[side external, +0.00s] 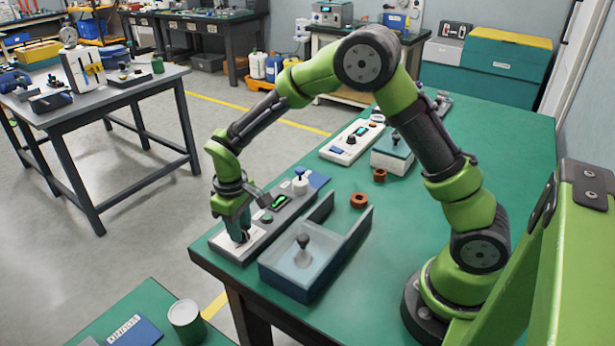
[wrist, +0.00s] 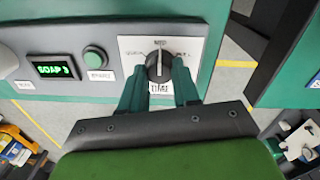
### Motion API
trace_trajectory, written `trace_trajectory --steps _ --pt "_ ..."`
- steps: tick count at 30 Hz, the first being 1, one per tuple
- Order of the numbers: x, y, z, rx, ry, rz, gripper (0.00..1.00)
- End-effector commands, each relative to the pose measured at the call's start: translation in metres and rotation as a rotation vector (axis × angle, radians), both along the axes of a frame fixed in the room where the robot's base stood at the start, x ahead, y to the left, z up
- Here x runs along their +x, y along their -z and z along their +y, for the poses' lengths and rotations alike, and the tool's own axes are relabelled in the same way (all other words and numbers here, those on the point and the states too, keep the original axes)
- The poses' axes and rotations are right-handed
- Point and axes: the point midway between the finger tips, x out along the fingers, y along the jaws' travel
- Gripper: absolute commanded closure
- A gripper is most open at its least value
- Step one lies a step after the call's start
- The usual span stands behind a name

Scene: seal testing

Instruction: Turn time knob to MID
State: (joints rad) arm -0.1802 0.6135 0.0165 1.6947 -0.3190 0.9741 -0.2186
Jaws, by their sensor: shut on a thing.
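The time knob (wrist: 158,64) is a black dial on a white plate (wrist: 130,47) of the control panel, with a label reading like TIME below it. Its pale pointer line looks upright, toward the top mark, which seems to read MID. Smaller marks lie left and right of the dial. My gripper (wrist: 160,70) has its two green fingers on either side of the knob, shut on it. In the side external view my gripper (side external: 240,232) points down at the panel's near left end and mostly hides the knob.
The panel also has a green display (wrist: 56,71) reading SOAP 3 and a round green button (wrist: 94,59). Brown rings (side external: 359,201) lie on the green table.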

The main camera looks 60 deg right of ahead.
Motion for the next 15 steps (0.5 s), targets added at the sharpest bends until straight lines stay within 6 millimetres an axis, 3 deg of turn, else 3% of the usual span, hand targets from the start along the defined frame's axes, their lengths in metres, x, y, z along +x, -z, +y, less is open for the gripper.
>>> trace_trajectory --steps 4,5,9,15 --pt "0.0003 -0.0011 -0.0002 -0.001 0.0 -0.001 1.0" --pt "0.0003 -0.0011 -0.0002 0.0 0.0 -0.001 0.66" --pt "0.0002 -0.0008 -0.0002 0.0 -0.001 -0.001 0.45" --pt "0.0001 -0.0004 -0.0001 0.0 -0.002 -0.001 0.44"
